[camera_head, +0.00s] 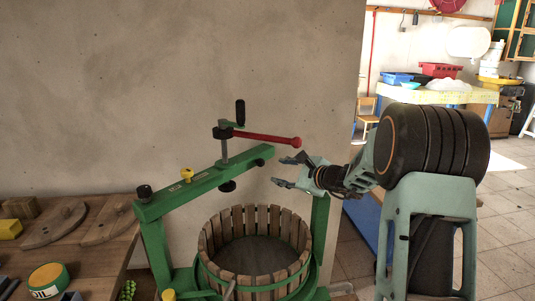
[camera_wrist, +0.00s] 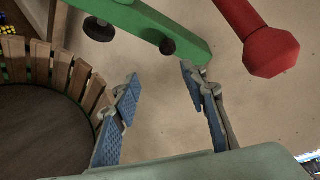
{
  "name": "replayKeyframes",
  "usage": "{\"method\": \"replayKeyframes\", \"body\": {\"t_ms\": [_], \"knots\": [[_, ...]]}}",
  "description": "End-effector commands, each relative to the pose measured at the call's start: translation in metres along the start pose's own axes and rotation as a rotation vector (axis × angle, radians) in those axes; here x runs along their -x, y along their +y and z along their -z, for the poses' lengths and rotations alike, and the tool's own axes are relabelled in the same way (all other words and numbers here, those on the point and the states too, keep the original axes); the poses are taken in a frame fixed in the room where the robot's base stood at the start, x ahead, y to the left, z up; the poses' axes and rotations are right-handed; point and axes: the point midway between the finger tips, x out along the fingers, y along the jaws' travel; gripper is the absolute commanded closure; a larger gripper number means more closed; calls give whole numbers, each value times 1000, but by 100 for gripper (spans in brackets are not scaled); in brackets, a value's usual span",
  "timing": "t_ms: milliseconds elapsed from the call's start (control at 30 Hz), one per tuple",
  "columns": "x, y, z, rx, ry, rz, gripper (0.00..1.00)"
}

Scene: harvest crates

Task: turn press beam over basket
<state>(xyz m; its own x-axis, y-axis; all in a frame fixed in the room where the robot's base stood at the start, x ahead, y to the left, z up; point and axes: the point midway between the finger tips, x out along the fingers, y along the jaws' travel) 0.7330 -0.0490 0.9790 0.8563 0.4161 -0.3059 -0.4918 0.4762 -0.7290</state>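That end is apart from the right post (camera_head: 319,235). The slatted wooden basket (camera_head: 210,237) stands open between the posts. The beam carries a screw (camera_head: 224,148) with a red handle (camera_head: 265,137). My gripper (camera_head: 282,172) is open and empty, just right of the beam's free end. In the wrist view, the beam end (camera_wrist: 190,40) lies beyond the open fingers (camera_wrist: 160,76), with no contact visible.
A wall (camera_head: 180,70) stands behind the press. The red handle's knob (camera_wrist: 271,52) is close to the gripper's right side in the wrist view.

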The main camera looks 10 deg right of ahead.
Motion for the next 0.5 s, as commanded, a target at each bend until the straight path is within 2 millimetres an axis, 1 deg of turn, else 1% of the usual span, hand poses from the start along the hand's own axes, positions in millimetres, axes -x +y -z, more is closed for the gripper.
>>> {"method": "replayKeyframes", "body": {"t_ms": [33,100,167,267,500], "knots": [[-4,-5,-4,-27,-10,15,60],[-9,-8,-7,-47,-19,26,60],[-13,-10,-9,-53,-22,31,60],[-25,-9,-8,-53,-22,29,60],[-70,-10,-10,-51,-23,27,60]]}}
